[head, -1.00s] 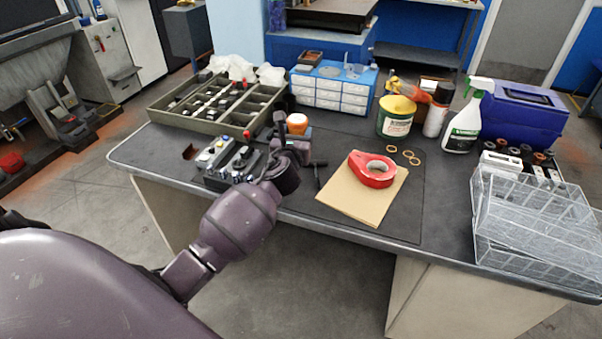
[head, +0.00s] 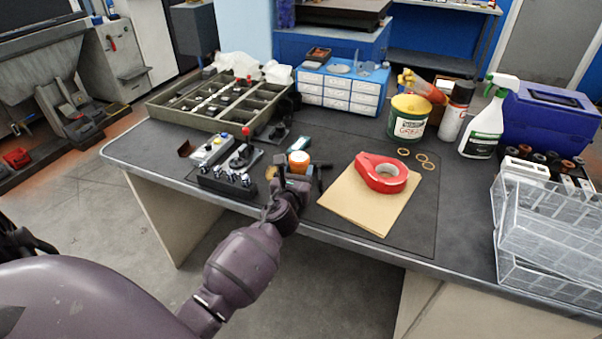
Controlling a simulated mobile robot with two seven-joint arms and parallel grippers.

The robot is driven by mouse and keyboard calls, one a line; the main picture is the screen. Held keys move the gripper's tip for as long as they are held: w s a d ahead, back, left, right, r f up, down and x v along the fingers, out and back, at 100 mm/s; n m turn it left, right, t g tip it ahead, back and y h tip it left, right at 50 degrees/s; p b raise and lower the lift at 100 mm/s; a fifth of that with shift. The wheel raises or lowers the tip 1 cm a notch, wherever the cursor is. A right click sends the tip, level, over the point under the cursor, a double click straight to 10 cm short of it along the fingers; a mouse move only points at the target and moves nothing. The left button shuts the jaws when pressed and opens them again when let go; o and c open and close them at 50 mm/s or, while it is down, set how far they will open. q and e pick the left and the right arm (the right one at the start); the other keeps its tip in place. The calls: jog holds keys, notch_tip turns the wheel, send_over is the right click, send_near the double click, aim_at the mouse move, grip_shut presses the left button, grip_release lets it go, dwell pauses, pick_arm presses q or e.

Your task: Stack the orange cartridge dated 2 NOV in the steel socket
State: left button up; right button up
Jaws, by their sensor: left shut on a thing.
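My left gripper (head: 297,179) is over the front part of the bench, left of the brown paper. It is shut on an orange cartridge (head: 299,159), which shows above the fingers with a pale top. The fingers and wrist hide the cartridge's lower part. Its date is too small to read. I cannot tell how high it is held above the bench. I cannot make out the steel socket for certain. A black block with several shiny metal tops (head: 226,183) stands just left of the gripper. My right gripper is not in view.
Control boxes with a red-knobbed lever (head: 245,148) stand behind the black block. A compartment tray (head: 180,118) and blue drawer box (head: 340,88) are at the back. A red tape dispenser (head: 383,174) lies on brown paper (head: 352,215). Clear racks (head: 548,235) fill the right end.

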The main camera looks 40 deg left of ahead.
pick_arm(q)
jog(key=shift+r, duration=0.2)
jog(key=shift+f, duration=0.25)
jog(key=o, duration=1)
jog(key=shift+r, duration=0.1)
